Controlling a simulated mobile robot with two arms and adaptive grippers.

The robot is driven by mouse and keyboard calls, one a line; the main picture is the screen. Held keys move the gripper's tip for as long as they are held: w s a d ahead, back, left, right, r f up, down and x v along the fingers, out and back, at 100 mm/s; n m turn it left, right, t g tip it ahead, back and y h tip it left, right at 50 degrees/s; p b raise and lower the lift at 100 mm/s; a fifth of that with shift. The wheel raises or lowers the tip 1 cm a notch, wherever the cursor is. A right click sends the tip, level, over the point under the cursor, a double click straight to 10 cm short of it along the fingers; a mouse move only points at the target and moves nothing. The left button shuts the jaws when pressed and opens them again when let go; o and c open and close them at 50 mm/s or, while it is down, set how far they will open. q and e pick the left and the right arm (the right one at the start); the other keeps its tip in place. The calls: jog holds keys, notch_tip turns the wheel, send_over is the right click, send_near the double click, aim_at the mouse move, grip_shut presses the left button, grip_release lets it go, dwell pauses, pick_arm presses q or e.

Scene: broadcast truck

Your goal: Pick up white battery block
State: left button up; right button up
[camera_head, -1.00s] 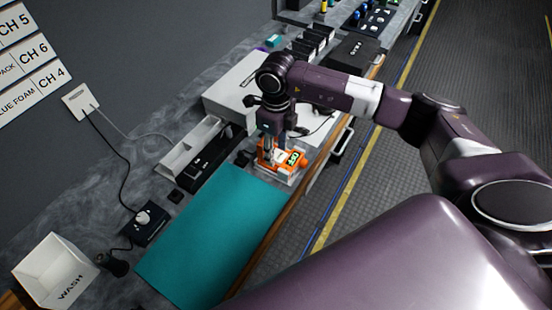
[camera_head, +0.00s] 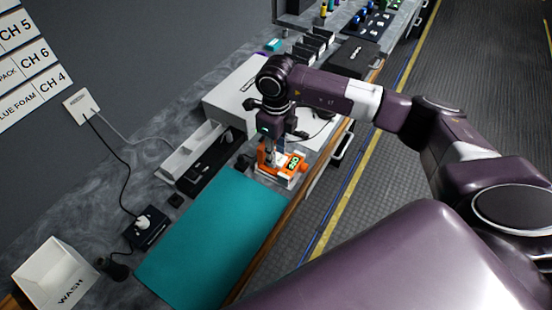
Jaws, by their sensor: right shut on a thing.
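My right gripper (camera_head: 274,158) points down over an orange device with a small lit green display (camera_head: 294,162). The device sits on a pale base at the far end of the teal mat. The fingers are close together and shut on a small pale piece at the device, which looks like the white battery block. The fingers and the orange frame hide most of it, and I cannot tell whether it is clear of the device. My left gripper is not in view.
The teal mat (camera_head: 212,238) is empty. A long white tray (camera_head: 190,152) and a large white box (camera_head: 238,92) stand behind the gripper. A white WASH bin (camera_head: 55,272) and a black socket box (camera_head: 146,228) are at the left. The counter's wooden edge borders the aisle.

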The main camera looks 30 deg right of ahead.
jog(key=shift+r+p, duration=1.7)
jog(key=shift+r, duration=1.65)
